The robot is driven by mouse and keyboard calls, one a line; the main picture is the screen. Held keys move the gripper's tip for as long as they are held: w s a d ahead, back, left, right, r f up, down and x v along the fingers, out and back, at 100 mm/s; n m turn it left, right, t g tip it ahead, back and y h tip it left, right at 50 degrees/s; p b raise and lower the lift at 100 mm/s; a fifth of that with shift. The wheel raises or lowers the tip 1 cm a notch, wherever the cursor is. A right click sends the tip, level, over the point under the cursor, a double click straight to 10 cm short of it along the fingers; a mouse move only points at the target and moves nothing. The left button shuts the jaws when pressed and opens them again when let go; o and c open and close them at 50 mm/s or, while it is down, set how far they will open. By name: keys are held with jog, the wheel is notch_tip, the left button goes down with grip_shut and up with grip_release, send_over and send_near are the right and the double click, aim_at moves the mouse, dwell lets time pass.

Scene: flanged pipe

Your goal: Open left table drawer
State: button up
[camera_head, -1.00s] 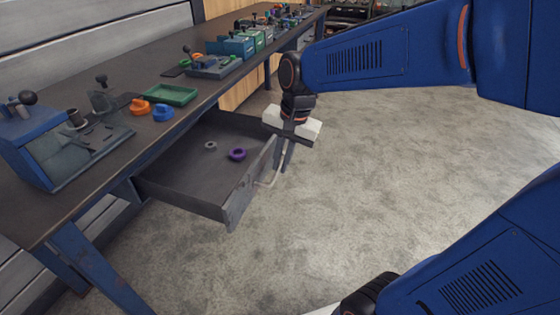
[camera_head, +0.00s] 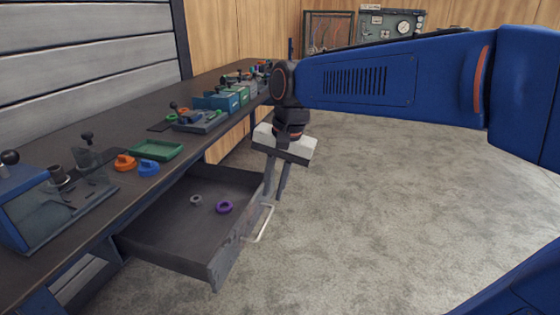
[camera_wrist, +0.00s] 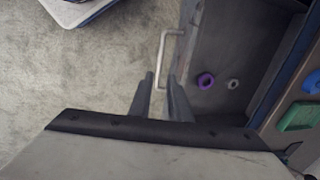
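The left table drawer (camera_head: 180,245) is pulled well out from under the long dark workbench (camera_head: 60,160). Its pale bar handle (camera_head: 262,226) is on the front panel, facing right. My gripper (camera_head: 273,194) points down at the handle's far end. Its fingers are apart. In the wrist view my gripper (camera_wrist: 163,80) shows a gap between the fingers, with the handle (camera_wrist: 162,60) seen through and beyond it. I see no grip on the handle; whether a finger touches it I cannot tell. A purple ring (camera_head: 224,207) and a grey ring (camera_head: 196,200) lie inside the drawer.
The bench top holds a green tray (camera_head: 156,150), an orange knob (camera_head: 125,162), a blue knob (camera_head: 148,168) and several machine fixtures. The floor (camera_head: 370,210) right of the drawer is clear. A gauge panel (camera_head: 390,24) stands at the back.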

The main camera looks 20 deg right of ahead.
notch_tip(320, 180, up, 8)
jog(key=s+d, duration=0.1)
jog(key=shift+d, duration=0.15)
jog(key=shift+f, duration=0.15)
dwell(0.3)
jog(key=s+d+f+n+t+h, duration=0.1)
jog(key=s+d+f+n, duration=0.2)
jog(key=s+f, duration=0.4)
jog(key=s+d+f+n+t, duration=0.2)
jog(key=s+d+f+n, duration=0.2)
jog(key=f, duration=0.5)
jog(key=s+d, duration=0.1)
jog(key=s, duration=0.1)
jog(key=shift+s+n+h, duration=0.3)
jog(key=shift+s+h, duration=0.1)
